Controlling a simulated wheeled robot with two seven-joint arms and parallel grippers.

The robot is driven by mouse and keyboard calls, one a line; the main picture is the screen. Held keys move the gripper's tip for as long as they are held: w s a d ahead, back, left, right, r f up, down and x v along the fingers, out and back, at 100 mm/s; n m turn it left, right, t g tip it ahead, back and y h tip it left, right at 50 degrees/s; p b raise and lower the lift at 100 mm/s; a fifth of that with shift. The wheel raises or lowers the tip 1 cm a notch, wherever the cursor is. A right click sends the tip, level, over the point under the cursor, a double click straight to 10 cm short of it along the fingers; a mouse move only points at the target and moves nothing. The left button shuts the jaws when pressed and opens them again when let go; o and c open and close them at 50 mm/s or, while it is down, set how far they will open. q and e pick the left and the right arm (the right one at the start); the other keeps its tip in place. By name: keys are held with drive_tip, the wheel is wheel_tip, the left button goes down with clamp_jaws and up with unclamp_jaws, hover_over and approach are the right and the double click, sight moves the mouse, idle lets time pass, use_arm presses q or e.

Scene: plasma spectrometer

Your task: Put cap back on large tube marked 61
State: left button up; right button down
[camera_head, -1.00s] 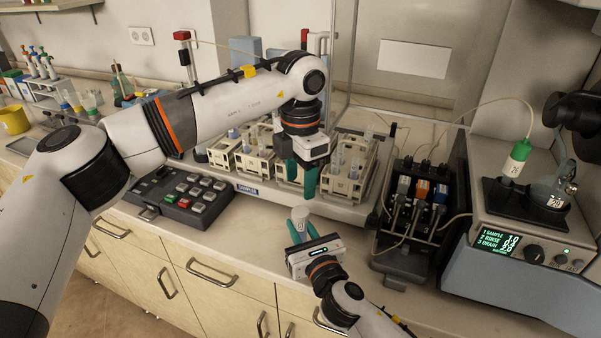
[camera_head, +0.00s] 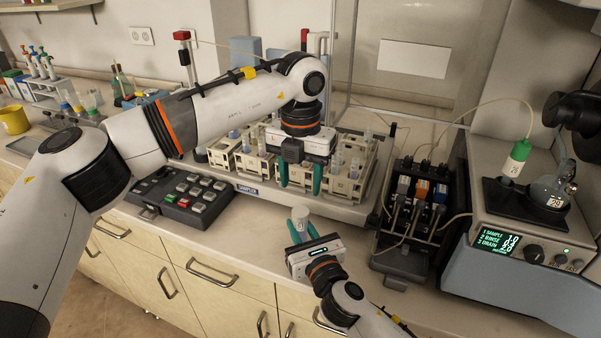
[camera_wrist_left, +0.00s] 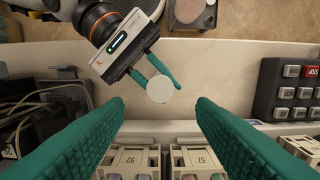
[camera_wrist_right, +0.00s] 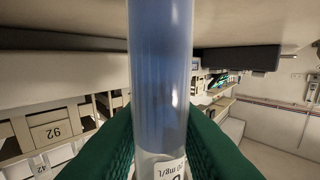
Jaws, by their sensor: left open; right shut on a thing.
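My right gripper (camera_head: 301,232) is shut on a large translucent tube (camera_head: 300,215), held roughly upright in front of the sampler. In the right wrist view the tube (camera_wrist_right: 160,70) looks bluish, with a white label partly showing "mg/L"; I cannot read 61 on it. In the left wrist view a plain white round top (camera_wrist_left: 160,88) shows between the right fingers; I cannot tell whether it is a cap. My left gripper (camera_head: 300,182) is open and empty, pointing down above the racks' front edge, higher and behind the tube. No separate loose cap is discernible.
Cream racks (camera_head: 222,153) with tubes stand on the sampler behind the left gripper. A keypad (camera_head: 180,192) lies to the left, a pump block (camera_head: 410,215) to the right. The spectrometer (camera_head: 540,235) stands at far right. Bare counter (camera_head: 255,222) lies between keypad and tube.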

sight(300, 211)
use_arm(q)
wheel_tip(300, 211, down, 7)
drive_tip(key=shift+f, duration=0.1)
idle(0.3)
drive_tip(key=c, duration=1.1)
drive_tip(key=shift+o, duration=0.2)
drive_tip(key=shift+m, duration=1.1)
drive_tip(key=o, duration=1.1)
drive_tip(key=shift+o, duration=0.2)
